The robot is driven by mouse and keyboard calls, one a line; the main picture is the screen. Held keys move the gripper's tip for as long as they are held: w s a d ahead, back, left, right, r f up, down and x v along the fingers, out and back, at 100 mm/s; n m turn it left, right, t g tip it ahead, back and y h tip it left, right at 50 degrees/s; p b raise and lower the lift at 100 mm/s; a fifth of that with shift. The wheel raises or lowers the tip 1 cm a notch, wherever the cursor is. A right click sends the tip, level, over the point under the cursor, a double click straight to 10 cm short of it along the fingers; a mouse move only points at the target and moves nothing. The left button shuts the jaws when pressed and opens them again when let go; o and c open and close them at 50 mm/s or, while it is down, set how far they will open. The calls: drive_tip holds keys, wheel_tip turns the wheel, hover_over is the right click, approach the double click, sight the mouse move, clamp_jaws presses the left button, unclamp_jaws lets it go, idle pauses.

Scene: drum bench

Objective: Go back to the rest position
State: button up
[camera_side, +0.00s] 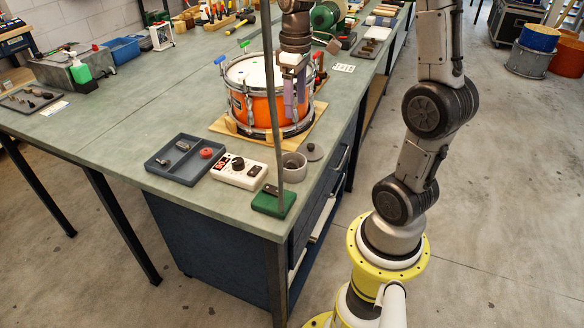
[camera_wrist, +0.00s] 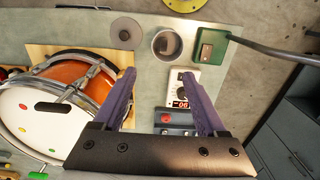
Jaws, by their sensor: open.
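My gripper (camera_side: 292,92) hangs over the right side of the orange snare drum (camera_side: 262,106) in the side view. In the wrist view my gripper (camera_wrist: 160,102) shows two purple fingers spread apart with nothing between them. The drum (camera_wrist: 80,72) lies to the left of the fingers in the wrist view, its white head carrying coloured dots and a dark oblong mark. It sits on a wooden board (camera_side: 222,126). Whether a finger touches the drum cannot be told from these views.
A white box with a red display (camera_side: 240,171), a dark tray (camera_side: 184,159), a grey cup (camera_side: 293,167) and a round lid (camera_side: 314,152) are near the bench's front. A thin pole rises from a green base (camera_side: 273,201) in front of the drum.

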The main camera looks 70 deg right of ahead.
drive_tip(key=s+a+r+n+t, duration=0.3)
drive_tip(key=a+r, duration=0.3)
drive_tip(key=a, duration=0.4)
drive_tip(key=s+a+f+m+t, duration=0.2)
drive_tip(key=s+a+f+m, duration=0.1)
drive_tip(key=s+a, duration=0.3)
drive_tip(key=s, duration=0.2)
drive_tip(key=shift+s+a+t, duration=0.15)
drive_tip(key=shift+s+t, duration=0.15)
drive_tip(key=shift+s, duration=0.1)
